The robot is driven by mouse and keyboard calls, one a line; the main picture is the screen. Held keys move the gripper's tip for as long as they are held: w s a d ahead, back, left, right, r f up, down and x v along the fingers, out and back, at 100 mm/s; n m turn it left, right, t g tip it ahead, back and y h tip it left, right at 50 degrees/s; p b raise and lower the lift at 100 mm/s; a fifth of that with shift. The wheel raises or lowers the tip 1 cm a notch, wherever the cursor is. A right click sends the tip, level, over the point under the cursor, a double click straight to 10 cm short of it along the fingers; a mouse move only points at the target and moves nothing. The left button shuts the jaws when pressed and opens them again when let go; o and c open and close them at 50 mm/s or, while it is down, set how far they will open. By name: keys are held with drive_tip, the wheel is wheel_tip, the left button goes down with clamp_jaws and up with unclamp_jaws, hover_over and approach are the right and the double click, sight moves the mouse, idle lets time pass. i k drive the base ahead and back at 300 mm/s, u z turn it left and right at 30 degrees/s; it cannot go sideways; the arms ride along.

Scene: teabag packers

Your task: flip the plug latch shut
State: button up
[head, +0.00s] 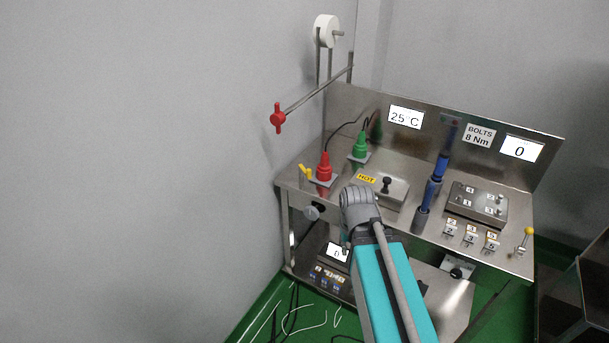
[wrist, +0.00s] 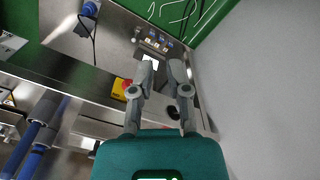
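The red plug (head: 324,168) stands upright on the left end of the steel bench top. A green plug (head: 360,146) stands upright behind it to the right. A small yellow-tipped upright part (head: 303,172), possibly the latch, is just left of the red plug; its exact state is too small to tell. My gripper (wrist: 162,68) shows in the wrist view with its two fingers apart and nothing between them. In the head view my arm hides most of the gripper, near the front left of the bench.
A yellow HOT label (head: 366,178) lies by a metal plate with a black knob. A grey round knob (head: 312,212) sits on the bench front. A red button on yellow (wrist: 126,88) shows in the wrist view. The wall bounds the left.

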sight(307, 173)
drive_tip(key=z, duration=0.6)
drive_tip(key=k, duration=0.85)
drive_tip(key=u, duration=0.65)
drive_tip(key=i, duration=1)
